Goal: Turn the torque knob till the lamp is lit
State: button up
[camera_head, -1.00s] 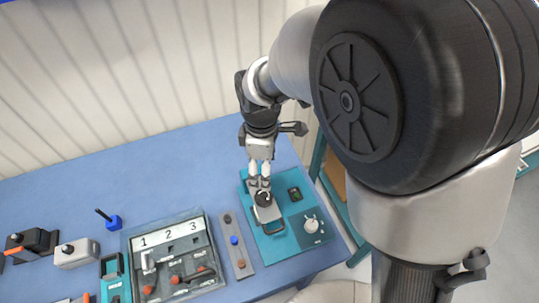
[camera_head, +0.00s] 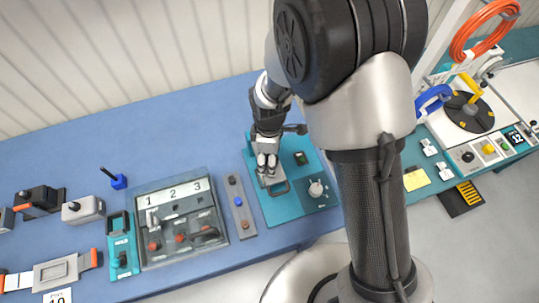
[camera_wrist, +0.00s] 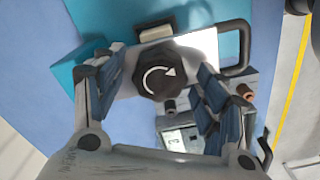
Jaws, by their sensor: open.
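The torque knob (camera_wrist: 158,80) is black and faceted, with a white curved arrow on top. It sits on a light grey device (camera_wrist: 202,42) with a dark looped handle (camera_wrist: 242,45). My gripper (camera_wrist: 160,66) is open, with one finger on each side of the knob; I cannot tell whether they touch it. In the head view my gripper (camera_head: 267,162) is over the device (camera_head: 272,181) on a teal panel (camera_head: 262,203), and hides the knob. A pale block (camera_wrist: 156,33) at the device's edge shows no clear glow; I cannot tell whether it is the lamp.
The panel also holds a small dark display (camera_head: 300,158) and a white dial (camera_head: 316,188). A grey strip with buttons (camera_head: 240,205) and a numbered switch box (camera_head: 180,220) stand to the left.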

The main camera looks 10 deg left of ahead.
jog(key=shift+c, duration=0.2)
jog(key=c, duration=1)
jog(key=shift+m, duration=0.3)
jog(key=m+b, duration=0.1)
jog(key=m, duration=0.4)
jog(key=shift+m, duration=0.4)
jog(key=m+b, duration=0.1)
jog(key=m, duration=0.4)
jog(key=shift+m, duration=0.3)
jog(key=o, duration=1)
